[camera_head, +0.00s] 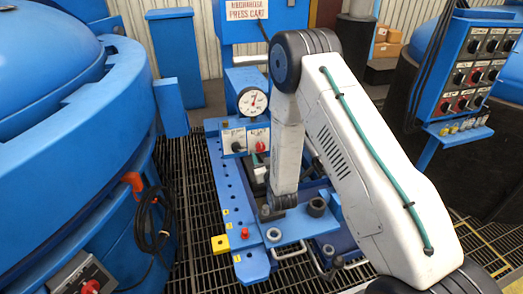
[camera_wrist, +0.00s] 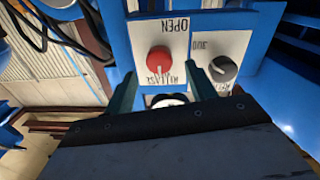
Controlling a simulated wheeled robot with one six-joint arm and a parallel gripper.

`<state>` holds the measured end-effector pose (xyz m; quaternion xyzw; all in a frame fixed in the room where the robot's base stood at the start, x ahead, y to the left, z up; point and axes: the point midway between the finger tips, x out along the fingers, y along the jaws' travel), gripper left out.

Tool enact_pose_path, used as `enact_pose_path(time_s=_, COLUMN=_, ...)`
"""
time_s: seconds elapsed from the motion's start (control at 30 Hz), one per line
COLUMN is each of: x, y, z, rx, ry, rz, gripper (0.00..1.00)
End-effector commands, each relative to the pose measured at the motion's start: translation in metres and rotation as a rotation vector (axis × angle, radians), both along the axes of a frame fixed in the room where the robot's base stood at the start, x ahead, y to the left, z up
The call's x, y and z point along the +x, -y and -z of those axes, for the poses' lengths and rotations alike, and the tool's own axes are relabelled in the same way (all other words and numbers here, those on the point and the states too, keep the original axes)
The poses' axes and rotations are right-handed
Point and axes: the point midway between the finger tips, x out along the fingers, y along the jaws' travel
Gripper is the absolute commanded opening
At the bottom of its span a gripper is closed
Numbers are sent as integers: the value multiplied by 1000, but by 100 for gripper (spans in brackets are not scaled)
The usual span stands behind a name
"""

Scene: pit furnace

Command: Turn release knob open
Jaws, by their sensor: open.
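The red release knob (camera_wrist: 160,61) sits on a white plate in the wrist view, with upside-down lettering that includes "OPEN". My gripper (camera_wrist: 160,78) is open, with one dark green finger at each side just below the knob. The knob appears between the fingertips, and I cannot tell whether they touch it. In the head view the red knob (camera_head: 261,147) is on the blue panel under the gauge, and my gripper (camera_head: 259,170) is partly hidden by my arm.
A dark knob (camera_wrist: 223,68) sits close beside the right finger in the wrist view. A round gauge (camera_head: 252,101) is above the panel. The blue cart frame (camera_head: 238,220) lies below. A control box with several knobs (camera_head: 480,65) stands at right, a large blue vessel (camera_head: 60,130) at left.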

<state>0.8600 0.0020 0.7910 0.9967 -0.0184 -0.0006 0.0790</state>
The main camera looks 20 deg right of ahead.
Motion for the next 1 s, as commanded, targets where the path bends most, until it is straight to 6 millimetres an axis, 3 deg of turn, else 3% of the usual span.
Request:
enact_pose_path(time_s=0.23, x=34, y=1, z=0, rx=0, ry=0, rz=0, gripper=56)
enact_pose_path(time_s=0.6, x=41, y=1, z=0, rx=0, ry=-2, rz=0, gripper=56)
enact_pose_path(time_s=0.77, x=41, y=1, z=0, rx=0, ry=-2, rz=0, gripper=14)
enact_pose_path(time_s=1.0, x=41, y=1, z=0, rx=-7, ry=-2, rz=0, gripper=11)
